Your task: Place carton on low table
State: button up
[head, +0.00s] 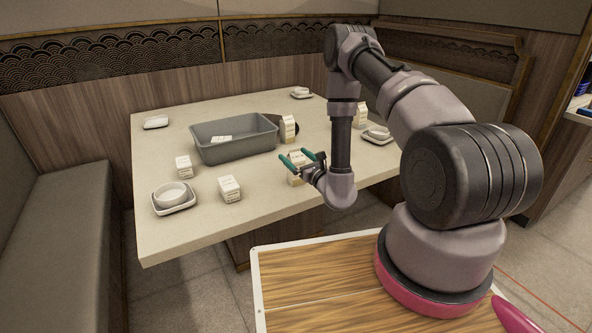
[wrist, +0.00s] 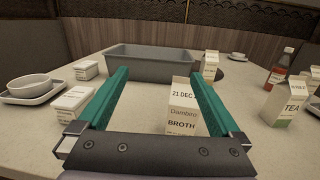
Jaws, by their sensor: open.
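A white carton (head: 297,168) with a beige top stands upright on the pale table (head: 165,228). In the wrist view this carton (wrist: 183,108) is labelled "BROTH" and "21 DEC". It stands between my open fingers, nearer the right one; I cannot tell if they touch. My gripper (head: 292,153) is open, with teal fingers; it also shows in the wrist view (wrist: 158,72). Another carton (head: 289,128) stands by the grey bin, and a carton (head: 360,116) marked "TEA" (wrist: 283,102) stands to the right. Which table is the low one is unclear.
A grey bin (head: 200,149) sits at the table's middle, with something white inside. Small white boxes (head: 183,167) (head: 230,189) and a bowl on a saucer (head: 172,194) are at the left front. A red sauce bottle (wrist: 278,72) stands far right. A bench (head: 65,245) borders the left.

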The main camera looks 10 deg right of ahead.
aim_at(299, 160)
jog(key=s+d+f+m+h, duration=0.2)
jog(key=d+f+h, duration=0.15)
jog(key=f, duration=0.25)
jog(key=x, duration=0.5)
jog(key=shift+w, duration=0.25)
jog(key=shift+d+r+x, duration=0.15)
jog(key=shift+x, duration=1.25)
jog(key=shift+d+r+x, duration=0.15)
jog(key=shift+x, duration=1.2)
jog(key=shift+w, duration=0.1)
grip_shut()
